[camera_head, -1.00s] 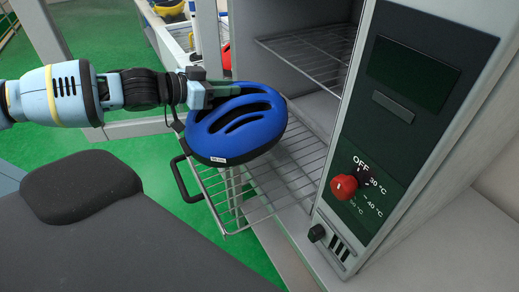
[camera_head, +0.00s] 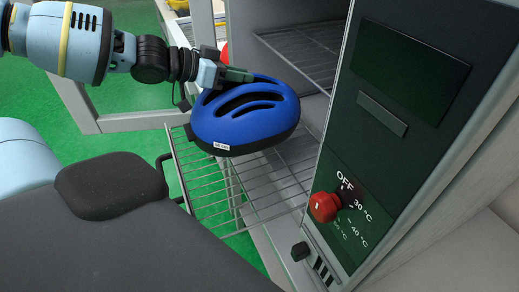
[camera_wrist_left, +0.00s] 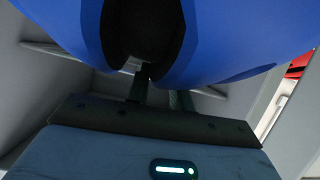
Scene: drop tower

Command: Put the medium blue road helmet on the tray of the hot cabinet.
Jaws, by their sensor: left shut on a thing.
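The blue road helmet (camera_head: 246,117) is held above the pulled-out wire tray (camera_head: 205,190) of the hot cabinet (camera_head: 375,130). My left gripper (camera_head: 235,76) is shut on the helmet at its upper left edge. In the left wrist view the helmet (camera_wrist_left: 215,35) fills the top, with the gripper (camera_wrist_left: 158,90) at a dark gap in its shell. The helmet hides part of the tray, and I cannot tell whether its underside touches the wires. My right gripper is not in view.
A fixed upper wire rack (camera_head: 305,50) sits inside the cabinet. The cabinet's control panel (camera_head: 350,210) with a red knob (camera_head: 323,207) stands to the right. A yellow item (camera_head: 176,5) and a red item lie behind. Green floor (camera_head: 40,130) is at the left.

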